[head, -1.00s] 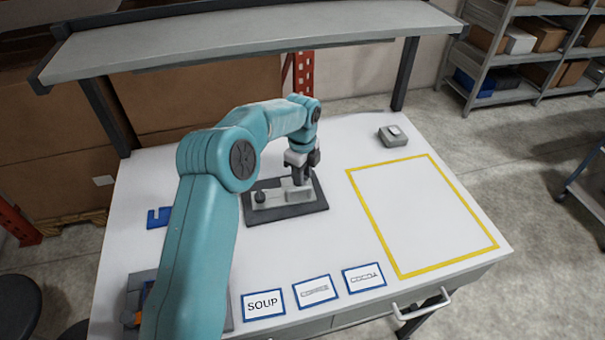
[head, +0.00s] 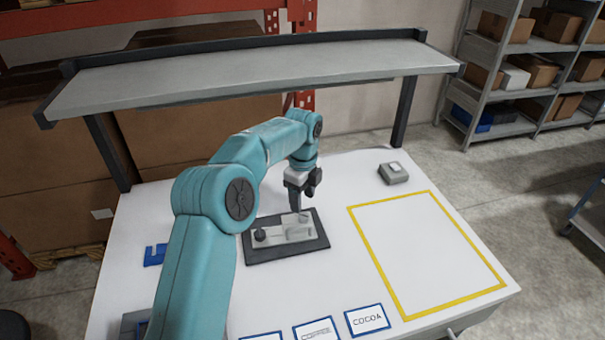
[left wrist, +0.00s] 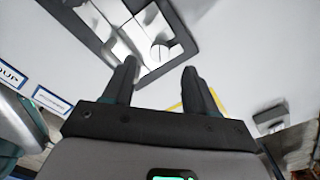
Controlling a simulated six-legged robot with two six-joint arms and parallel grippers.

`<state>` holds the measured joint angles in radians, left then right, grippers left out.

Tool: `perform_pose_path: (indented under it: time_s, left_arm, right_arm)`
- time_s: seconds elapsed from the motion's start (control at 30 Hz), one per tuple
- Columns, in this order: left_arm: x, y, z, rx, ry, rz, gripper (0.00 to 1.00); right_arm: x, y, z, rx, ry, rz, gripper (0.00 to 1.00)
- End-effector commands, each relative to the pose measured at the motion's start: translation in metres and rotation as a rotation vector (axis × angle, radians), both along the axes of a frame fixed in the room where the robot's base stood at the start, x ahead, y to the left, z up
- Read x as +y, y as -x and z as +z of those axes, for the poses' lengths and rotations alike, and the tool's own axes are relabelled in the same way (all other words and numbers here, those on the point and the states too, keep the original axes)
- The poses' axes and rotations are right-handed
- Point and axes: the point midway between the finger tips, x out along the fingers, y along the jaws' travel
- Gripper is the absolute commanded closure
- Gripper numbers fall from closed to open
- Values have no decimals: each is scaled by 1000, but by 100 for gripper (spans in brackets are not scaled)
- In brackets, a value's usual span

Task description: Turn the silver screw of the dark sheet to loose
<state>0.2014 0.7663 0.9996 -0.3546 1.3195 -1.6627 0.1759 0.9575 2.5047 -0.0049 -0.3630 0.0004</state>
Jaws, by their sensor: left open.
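The dark sheet (head: 290,257) lies flat on the white table, with a pale grey plate (head: 283,236) on it. A dark round knob (head: 260,235) stands at the plate's left end. In the left wrist view, a round silver screw head (left wrist: 160,52) with a slot line shows on the pale plate, near the dark sheet's edge (left wrist: 180,28). My left gripper (head: 296,208) points down above the plate's right part, open and empty. In the left wrist view its fingers (left wrist: 159,72) are apart, with the screw head beyond the gap. My right gripper is not in view.
A raised grey shelf (head: 250,75) spans the table's back. A yellow-outlined area (head: 371,254) lies empty at right, with a small grey box (head: 393,173) behind it. Label cards, including COCOA (head: 367,320), lie in front. A blue piece (head: 154,254) lies at left.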

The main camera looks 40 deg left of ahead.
Motion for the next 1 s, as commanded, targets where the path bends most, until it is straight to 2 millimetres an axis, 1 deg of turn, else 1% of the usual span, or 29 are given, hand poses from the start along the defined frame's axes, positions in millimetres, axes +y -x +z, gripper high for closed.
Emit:
perform_pose_path:
  time_s: [0.03,0.2,0.3,0.4,0.57,0.87,1.0]
  left_arm:
    - [0,-1,15,-6,-1,0,43]
    - [0,-1,60,-3,-2,0,43]
    - [0,-1,79,-2,-1,-1,43]
    - [0,-1,93,1,-1,-1,43]
    - [0,0,101,2,-1,-1,43]
    - [0,0,101,3,-1,1,43]
    - [0,0,101,1,-1,57,43]
  right_arm:
    - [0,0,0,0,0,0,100]
    - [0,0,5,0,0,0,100]
    - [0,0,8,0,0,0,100]
    - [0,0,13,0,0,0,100]
    - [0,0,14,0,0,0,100]
    - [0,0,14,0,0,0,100]
    - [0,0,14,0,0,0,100]
